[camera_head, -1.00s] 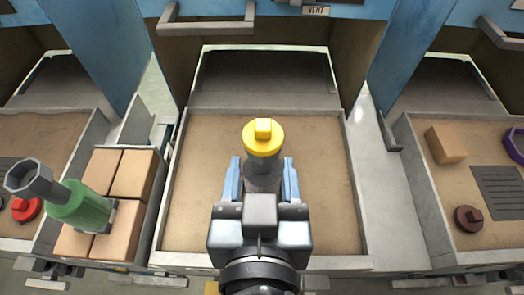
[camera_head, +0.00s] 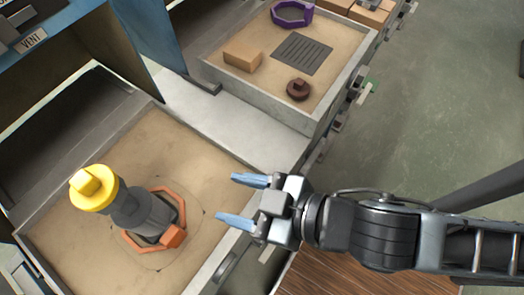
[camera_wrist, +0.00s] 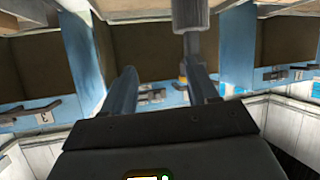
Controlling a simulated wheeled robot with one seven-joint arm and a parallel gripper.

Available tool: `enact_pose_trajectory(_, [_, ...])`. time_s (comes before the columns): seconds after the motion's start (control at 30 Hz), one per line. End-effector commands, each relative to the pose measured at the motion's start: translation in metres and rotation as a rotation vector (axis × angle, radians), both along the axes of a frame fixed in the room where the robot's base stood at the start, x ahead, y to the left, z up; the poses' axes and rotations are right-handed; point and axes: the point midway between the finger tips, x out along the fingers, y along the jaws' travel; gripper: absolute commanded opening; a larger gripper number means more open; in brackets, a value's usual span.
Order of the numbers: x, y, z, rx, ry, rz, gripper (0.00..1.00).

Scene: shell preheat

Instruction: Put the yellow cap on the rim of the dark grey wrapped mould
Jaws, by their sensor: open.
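The yellow cap (camera_head: 93,187) sits on the upper end of the dark grey mould (camera_head: 132,207), touching it, in the head view. The mould stands in the sand of the middle tray, with an orange ring (camera_head: 181,207) around its base. Whether the cap is fully seated on the rim cannot be told. My gripper (camera_head: 232,199) is open and empty, to the right of the mould and apart from it, near the tray's right wall. In the wrist view only a small yellow patch shows near one finger; I cannot tell what it is.
The middle tray (camera_head: 212,275) has bare sand around the mould. A second tray (camera_head: 262,98) at the back holds a tan block (camera_head: 243,61), a brown knob (camera_head: 298,89), a dark slotted plate (camera_head: 302,54) and a purple ring (camera_head: 291,14). Open floor (camera_head: 430,110) lies right.

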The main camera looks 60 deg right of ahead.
Motion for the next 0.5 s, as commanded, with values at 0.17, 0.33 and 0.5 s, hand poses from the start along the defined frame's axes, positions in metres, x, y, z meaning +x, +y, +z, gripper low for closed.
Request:
enact_pose_trajectory(0.17, [-0.052,-0.043,0.004,0.051,-0.026,-0.056,0.59])
enact_pose_trajectory(0.33, [-0.092,-0.074,0.026,0.079,-0.091,-0.151,0.59])
enact_pose_trajectory(0.5, [-0.113,-0.092,0.042,0.084,-0.137,-0.221,0.59])
